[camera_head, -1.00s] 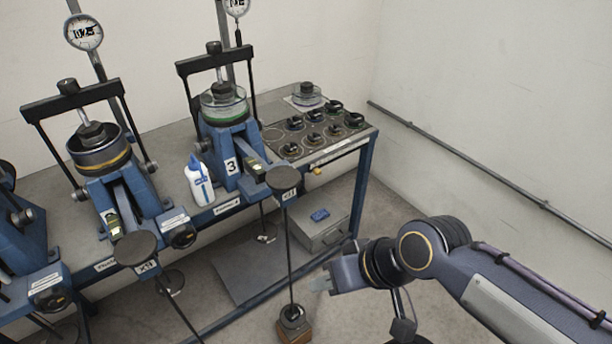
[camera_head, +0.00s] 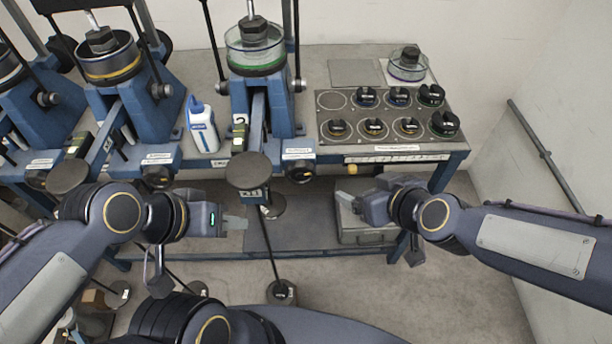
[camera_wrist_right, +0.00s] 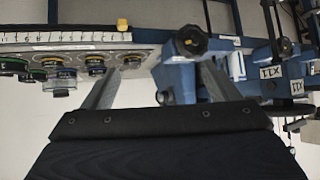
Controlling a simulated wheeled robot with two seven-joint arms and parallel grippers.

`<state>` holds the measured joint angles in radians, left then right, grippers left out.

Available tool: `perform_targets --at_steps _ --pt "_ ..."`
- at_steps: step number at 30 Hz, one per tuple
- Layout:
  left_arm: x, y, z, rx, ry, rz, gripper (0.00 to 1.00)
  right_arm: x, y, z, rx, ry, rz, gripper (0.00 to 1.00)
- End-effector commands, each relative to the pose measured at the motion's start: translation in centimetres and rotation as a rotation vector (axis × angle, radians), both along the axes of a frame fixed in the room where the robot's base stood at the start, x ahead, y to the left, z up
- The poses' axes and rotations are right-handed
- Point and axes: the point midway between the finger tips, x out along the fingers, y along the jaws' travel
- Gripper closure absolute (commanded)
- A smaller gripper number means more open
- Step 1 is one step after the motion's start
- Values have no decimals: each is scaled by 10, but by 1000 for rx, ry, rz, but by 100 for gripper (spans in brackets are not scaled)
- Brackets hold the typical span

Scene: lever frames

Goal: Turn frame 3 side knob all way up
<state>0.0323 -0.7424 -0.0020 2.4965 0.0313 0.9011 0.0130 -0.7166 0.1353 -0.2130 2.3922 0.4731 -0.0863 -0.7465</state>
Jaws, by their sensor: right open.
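Frame 3 (camera_head: 282,108) is the blue lever frame carrying the green-ringed dish, at upper middle of the head view. Its black side knob (camera_head: 300,173) sits at the front right, below a white label. What appears to be this knob (camera_wrist_right: 190,40) shows in the right wrist view, beyond the fingertips. My right gripper (camera_head: 345,197) is below and right of the knob, apart from it. In the right wrist view its two fingers (camera_wrist_right: 158,82) are spread and empty. My left gripper (camera_head: 244,222) is left of and below the knob, holding nothing visible; its finger gap is unclear.
A round lever pad (camera_head: 249,171) stands left of the knob. A tray of black weights (camera_head: 335,108) and a yellow-tipped ruler lie on the bench to the right. A white bottle (camera_head: 201,124) stands left of frame 3. A grey case (camera_head: 365,236) is on the floor behind my right gripper.

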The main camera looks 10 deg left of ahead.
Motion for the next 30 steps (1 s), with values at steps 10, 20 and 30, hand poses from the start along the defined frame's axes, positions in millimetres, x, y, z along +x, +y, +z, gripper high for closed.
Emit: perform_targets --at_steps 10,20,30 --pt "0 0 -42 0 0 0 64 5 98 -104 -781 -711 256 18" --pt "0 0 -53 0 0 0 64 -16 125 -97 -1216 -1197 290 18" --pt "0 0 -54 0 0 0 64 15 134 -95 -1232 -1217 284 18"
